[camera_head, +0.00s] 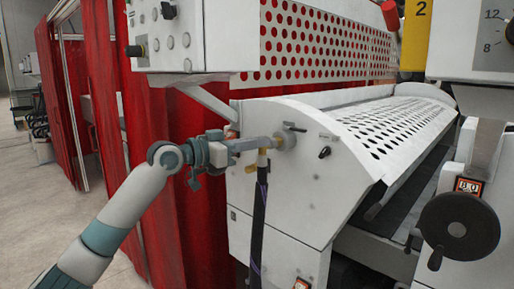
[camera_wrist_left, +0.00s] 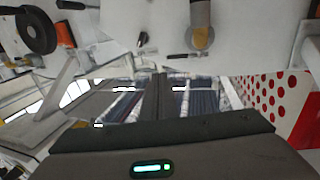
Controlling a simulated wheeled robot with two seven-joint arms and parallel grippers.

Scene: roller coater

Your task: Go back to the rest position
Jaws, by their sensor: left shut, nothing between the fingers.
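My left gripper (camera_head: 226,152) is beside the near end of the white roller coater (camera_head: 290,200), at the left end of its grey pipe fitting. In the left wrist view its dark fingers (camera_wrist_left: 158,98) are together with nothing between them. The grey pipe fitting (camera_head: 255,143) sticks out from the machine's end wall. A dark hose (camera_head: 259,215) hangs down from its brass elbow. Whether the gripper touches the fitting I cannot tell. My right gripper is in neither view.
A control box (camera_head: 190,40) overhangs the wrist from above. A red curtain (camera_head: 160,140) hangs close behind my left arm. A black handwheel (camera_head: 460,225) stands at the right. Open floor (camera_head: 30,190) shows at the left.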

